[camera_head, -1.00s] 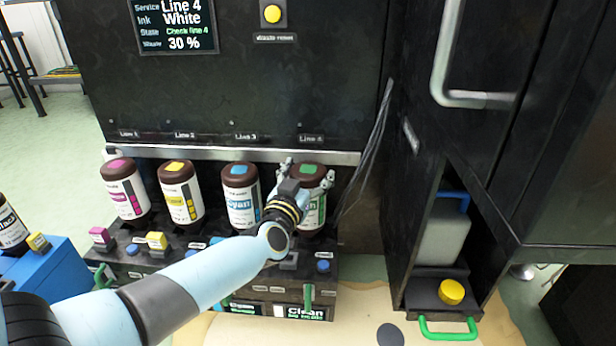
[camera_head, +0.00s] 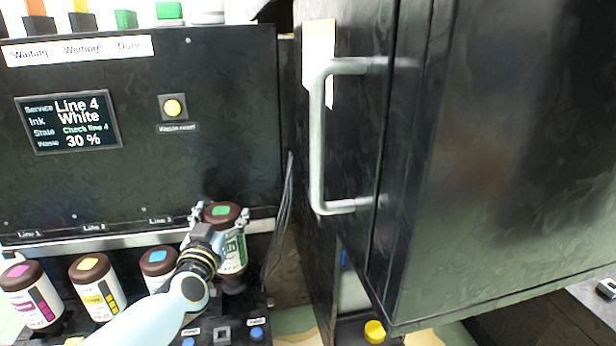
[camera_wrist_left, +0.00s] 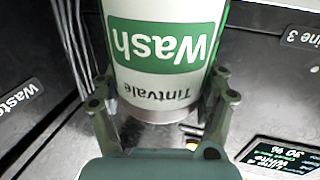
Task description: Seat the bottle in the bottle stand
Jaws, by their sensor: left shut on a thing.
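The held bottle (camera_head: 232,252) is white-labelled with green bands, a brown end up and a green square on top. Its label reads "Wash" and "Tintvale" in the left wrist view (camera_wrist_left: 160,50), where the text is upside down. My left gripper (camera_head: 220,220) is shut around the bottle, one finger on each side. The bottle is nearly upright and stands higher than its neighbours. A dark part shows just below it; I cannot tell whether it touches the black stand (camera_head: 222,334). My right gripper is not in view.
Three brown-ended bottles stand to the left: magenta (camera_head: 32,298), yellow (camera_head: 98,290) and cyan (camera_head: 158,265). The black machine front with a screen (camera_head: 68,121) rises behind. Hanging cables (camera_head: 283,215) and a black cabinet with a grey handle (camera_head: 318,140) are close on the right.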

